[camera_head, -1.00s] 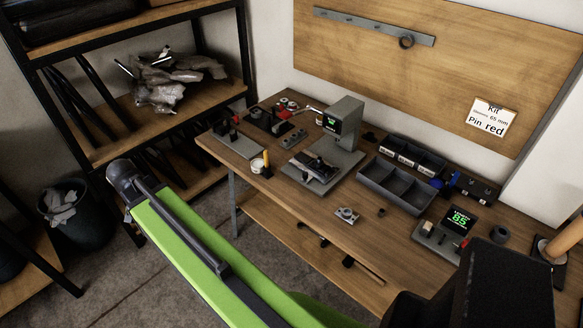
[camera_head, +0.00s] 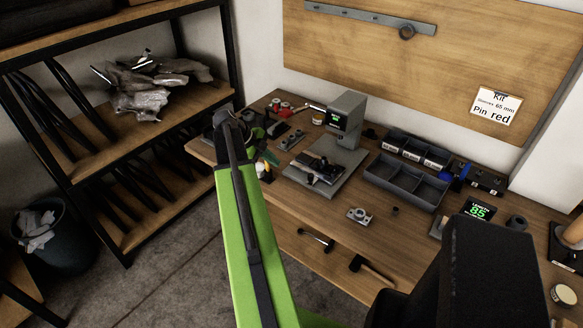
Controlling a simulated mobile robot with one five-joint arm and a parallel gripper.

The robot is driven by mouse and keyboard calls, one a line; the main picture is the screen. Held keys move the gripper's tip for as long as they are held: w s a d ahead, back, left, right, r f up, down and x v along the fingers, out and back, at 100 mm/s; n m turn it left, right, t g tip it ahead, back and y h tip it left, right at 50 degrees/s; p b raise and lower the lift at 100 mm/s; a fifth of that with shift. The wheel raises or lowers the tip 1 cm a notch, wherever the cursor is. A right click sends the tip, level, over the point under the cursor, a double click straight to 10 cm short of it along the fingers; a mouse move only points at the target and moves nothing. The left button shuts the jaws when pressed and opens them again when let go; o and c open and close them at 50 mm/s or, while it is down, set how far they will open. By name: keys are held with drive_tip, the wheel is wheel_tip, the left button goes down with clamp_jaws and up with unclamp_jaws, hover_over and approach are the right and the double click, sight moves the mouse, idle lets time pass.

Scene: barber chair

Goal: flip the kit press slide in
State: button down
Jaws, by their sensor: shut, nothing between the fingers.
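The kit press stands at the back middle of the bench, with a grey column (camera_head: 348,104) and a small lit green screen. Its grey base plate (camera_head: 310,183) reaches toward the bench's front edge. A dark slide (camera_head: 322,168) with lighter parts on it sits on this plate, in front of the column rather than under the head. My green arm reaches up to the left of the press. Beyond its elbow, small green and dark parts of my wrist and gripper (camera_head: 270,157) show over the left bench end. The gripper is shut and empty, apart from the slide; its fingers are small and partly hidden.
A grey divided tray (camera_head: 402,184) and several bins stand right of the press. A small metal part (camera_head: 359,215) lies near the front edge. A scale display (camera_head: 480,211) reads 85. A shelf rack and a bin (camera_head: 65,243) are at left.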

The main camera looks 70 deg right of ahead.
drive_tip(key=b+x, duration=0.8)
drive_tip(key=x, duration=0.3)
drive_tip(key=shift+w+f, duration=0.1)
drive_tip(key=shift+w, duration=0.05)
drive_tip(key=d, duration=0.1)
drive_tip(key=d+r, duration=0.1)
drive_tip(key=shift+s+d+p, duration=0.2)
drive_tip(key=shift+d+p, duration=0.1)
drive_tip(key=shift+s+d, duration=0.2)
drive_tip(key=shift+d, duration=0.4)
